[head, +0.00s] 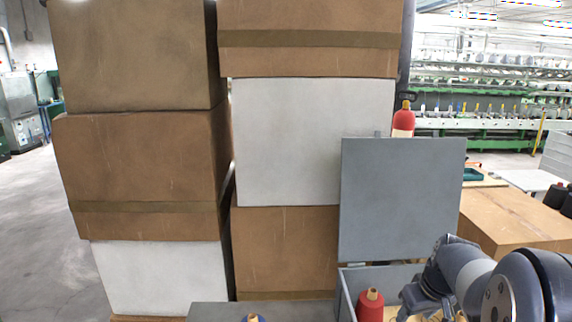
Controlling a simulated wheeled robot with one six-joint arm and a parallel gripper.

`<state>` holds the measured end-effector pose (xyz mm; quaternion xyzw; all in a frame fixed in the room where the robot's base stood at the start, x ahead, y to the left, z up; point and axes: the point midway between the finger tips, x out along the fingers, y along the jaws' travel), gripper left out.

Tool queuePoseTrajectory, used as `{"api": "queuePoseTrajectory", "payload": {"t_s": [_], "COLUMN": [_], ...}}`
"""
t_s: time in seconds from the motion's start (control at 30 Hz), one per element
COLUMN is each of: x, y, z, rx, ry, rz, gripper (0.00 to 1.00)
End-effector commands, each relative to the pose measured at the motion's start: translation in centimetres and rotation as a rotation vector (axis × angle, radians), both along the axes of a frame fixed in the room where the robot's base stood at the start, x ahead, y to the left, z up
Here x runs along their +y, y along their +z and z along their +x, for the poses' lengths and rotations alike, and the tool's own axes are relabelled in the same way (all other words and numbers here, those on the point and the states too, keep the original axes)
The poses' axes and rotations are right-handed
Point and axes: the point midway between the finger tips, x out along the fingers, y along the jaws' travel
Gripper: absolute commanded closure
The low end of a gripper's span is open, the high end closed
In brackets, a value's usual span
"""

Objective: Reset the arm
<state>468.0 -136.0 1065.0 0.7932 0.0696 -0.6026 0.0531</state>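My arm comes in from the lower right and bends down over a grey open bin (346,296). My gripper (420,306) is at the bottom edge of the view, low at the bin, and its fingers are not clearly visible. A red cone of yarn (370,306) stands upright in the bin, to the left of my gripper and apart from it. I cannot tell whether the gripper holds anything.
A grey upright panel (402,200) stands behind the bin. Stacked brown cartons (140,160) and a white box (313,140) block the left and middle. A cardboard box (515,222) stands at right. Open floor (30,230) lies far left.

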Motion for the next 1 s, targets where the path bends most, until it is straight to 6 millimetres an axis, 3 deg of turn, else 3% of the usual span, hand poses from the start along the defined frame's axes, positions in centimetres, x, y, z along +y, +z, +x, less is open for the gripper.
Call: {"api": "queuePoseTrajectory", "payload": {"t_s": [0.1, 0.4, 1.0], "x": [0.0, 0.0, 0.2], "y": [2.1, 4.6, 4.6], "z": [0.0, 0.0, -0.3], "rx": [0.000, 0.000, 0.005], "ry": [0.000, 0.000, 0.004], "rz": [0.000, 0.000, -0.001], "gripper": [0.46, 0.46, 0.46]}}
